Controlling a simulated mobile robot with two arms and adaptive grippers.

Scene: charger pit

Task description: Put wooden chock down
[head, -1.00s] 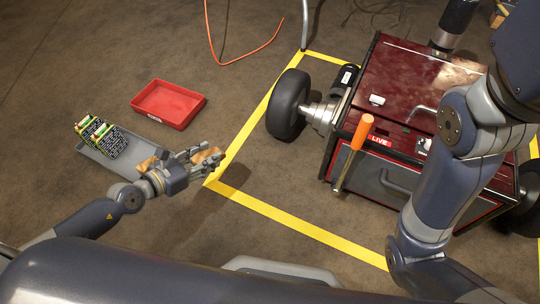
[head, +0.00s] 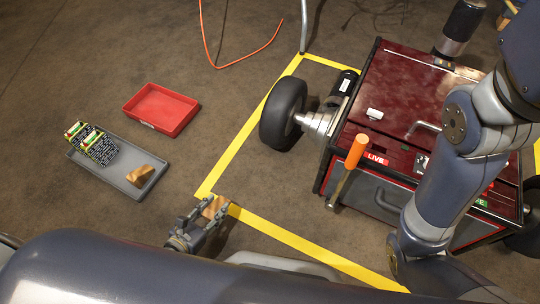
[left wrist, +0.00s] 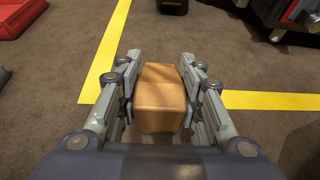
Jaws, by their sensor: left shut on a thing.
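My left gripper (head: 205,222) is shut on a wooden chock (head: 214,207) near the corner of the yellow floor tape (head: 290,240). In the left wrist view the chock (left wrist: 160,98) sits between the two fingers, with the tape's corner just beyond it. I cannot tell whether the chock touches the floor. A second wooden chock (head: 140,175) lies in the grey tray (head: 118,184) at the left. My right gripper is not clearly in view; a dark arm crosses the right side of the head view.
A dark red wheeled machine (head: 415,85) with a black wheel (head: 283,114) and an orange-handled lever (head: 356,150) stands at the right. A red bin (head: 161,108) and green-black packs (head: 92,143) are at the left. An orange cable (head: 240,62) lies behind.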

